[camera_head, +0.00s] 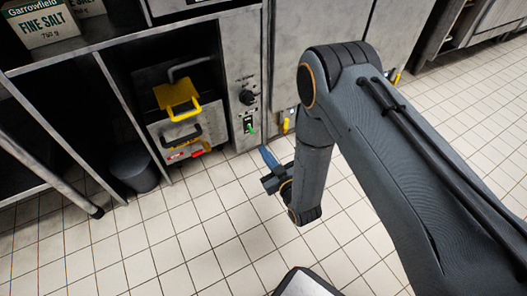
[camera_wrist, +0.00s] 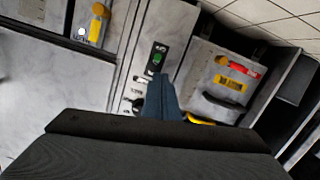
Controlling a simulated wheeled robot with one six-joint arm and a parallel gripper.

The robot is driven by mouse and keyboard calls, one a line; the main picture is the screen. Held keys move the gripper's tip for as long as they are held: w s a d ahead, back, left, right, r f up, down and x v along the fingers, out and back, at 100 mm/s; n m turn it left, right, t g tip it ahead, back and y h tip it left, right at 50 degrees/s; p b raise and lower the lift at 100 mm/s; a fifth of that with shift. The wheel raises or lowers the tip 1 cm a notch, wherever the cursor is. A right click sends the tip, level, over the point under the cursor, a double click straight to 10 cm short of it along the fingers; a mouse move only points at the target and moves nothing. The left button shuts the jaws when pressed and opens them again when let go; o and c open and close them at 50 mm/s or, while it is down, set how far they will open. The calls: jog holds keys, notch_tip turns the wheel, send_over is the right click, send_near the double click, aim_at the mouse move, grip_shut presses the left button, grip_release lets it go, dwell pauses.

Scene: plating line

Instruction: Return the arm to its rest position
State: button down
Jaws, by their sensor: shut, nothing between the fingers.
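My arm reaches in from the right in the head view and bends down at its elbow. My gripper (camera_head: 268,158) hangs low at the end of the arm, in front of the steel unit with the control panel. Its blue fingers also show in the wrist view (camera_wrist: 162,98), pressed together with nothing between them. The gripper is apart from the cabinets, with tiled floor beneath it.
A control panel with a green-lit switch (camera_head: 249,125) and black knob (camera_head: 248,97) is left of my gripper. A grey bin (camera_head: 134,168) stands lower left. Salt boxes (camera_head: 40,22) are on the shelf. The tiled floor (camera_head: 200,235) is open.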

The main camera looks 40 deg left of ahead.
jog(key=w+d+r+m+h, duration=0.1)
jog(key=w+r+h, duration=0.2)
jog(key=w+r, duration=0.35)
jog(key=w+d+r+m+h, duration=0.1)
jog(key=w+r+m+h, duration=0.15)
jog(key=r, duration=0.65)
jog(key=d+r+h+p, duration=0.1)
jog(key=d+r+h, duration=0.2)
jog(key=d+r, duration=0.3)
jog(key=s+d+r+m+g+h+p, duration=0.1)
jog(key=s+d+r+m+g+h, duration=0.2)
jog(key=s+d+r, duration=0.85)
jog(key=s+d+r+m+g+h+p, duration=0.2)
jog(key=s+d+r+g, duration=0.2)
jog(key=s+d+r, duration=0.7)
jog(key=s+d+r+m+h+p, duration=0.1)
jog(key=d+r+m+p, duration=0.6)
jog(key=d+r+p, duration=1.7)
jog(key=r+p, duration=0.1)
jog(key=p, duration=1.1)
jog(key=shift+s+d+r+p, duration=0.2)
jog(key=shift+s+p, duration=0.05)
jog(key=shift+p, duration=0.1)
